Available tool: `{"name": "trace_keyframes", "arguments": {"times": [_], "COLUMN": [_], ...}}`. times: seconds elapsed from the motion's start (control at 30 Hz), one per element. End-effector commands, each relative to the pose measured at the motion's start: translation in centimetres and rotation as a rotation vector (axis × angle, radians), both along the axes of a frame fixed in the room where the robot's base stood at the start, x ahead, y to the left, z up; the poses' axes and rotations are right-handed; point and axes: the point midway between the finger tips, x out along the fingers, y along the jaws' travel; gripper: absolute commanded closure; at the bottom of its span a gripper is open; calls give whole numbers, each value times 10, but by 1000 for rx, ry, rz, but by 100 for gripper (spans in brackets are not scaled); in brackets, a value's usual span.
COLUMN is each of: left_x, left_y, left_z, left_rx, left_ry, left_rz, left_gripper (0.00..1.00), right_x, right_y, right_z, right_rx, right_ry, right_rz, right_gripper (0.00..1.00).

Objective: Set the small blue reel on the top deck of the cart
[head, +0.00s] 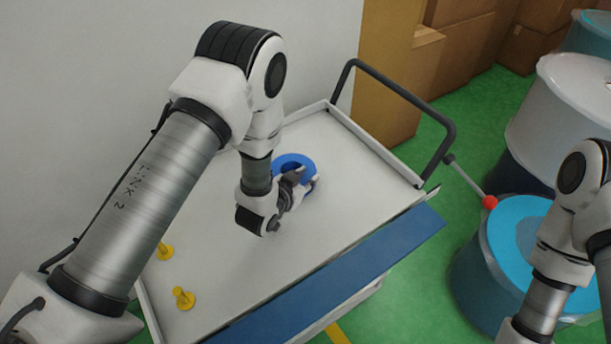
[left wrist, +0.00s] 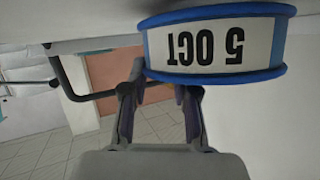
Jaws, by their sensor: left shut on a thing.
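The small blue reel (head: 293,160) is at the far part of the cart's white top deck (head: 345,180). In the left wrist view the reel (left wrist: 215,45) shows a white label reading "5 OCT", upside down, close to the pale surface at the top. My left gripper (head: 300,188) is shut on the reel's near side, partly covering it. Its fingers also show in the left wrist view (left wrist: 160,100), one beside the reel's edge. I cannot tell whether the reel touches the deck. My right arm shows at the right edge, its gripper out of view.
Large drums (head: 520,235) and cardboard boxes (head: 470,50) stand beyond. The deck's middle is clear.

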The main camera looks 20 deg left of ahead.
Motion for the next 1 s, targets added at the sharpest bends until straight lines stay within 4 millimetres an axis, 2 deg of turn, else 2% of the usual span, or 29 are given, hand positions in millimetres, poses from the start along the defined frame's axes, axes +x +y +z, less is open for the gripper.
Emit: {"name": "trace_keyframes", "arguments": {"times": [0.37, 0.4, 0.47, 0.77, 0.9, 0.93, 1.0], "left_x": [0, -1, -1, -2, -1, -8, -23], "left_y": [0, 0, 0, 0, 0, 1, 5], "left_z": [-10, -10, -11, -10, 9, 3, 8], "left_rx": [0, 0, 0, 0, 1, 1, 0], "left_ry": [0, 2, 3, 5, 4, 7, 6], "left_rz": [0, -1, -1, -1, 0, 0, 0], "left_gripper": [100, 64, 46, 46, 46, 46, 46], "right_x": [0, 0, 0, 0, 0, 0, 0], "right_y": [0, 0, 0, 0, 0, 0, 0], "right_z": [-8, -8, -8, -7, 9, 1, -4], "right_rx": [0, 0, 0, 0, 0, 0, 0], "right_ry": [0, 0, 0, 0, 0, -1, -1], "right_rz": [0, 0, 0, 0, 0, 0, 0], "right_gripper": [16, 16, 16, 16, 16, 16, 16]}}
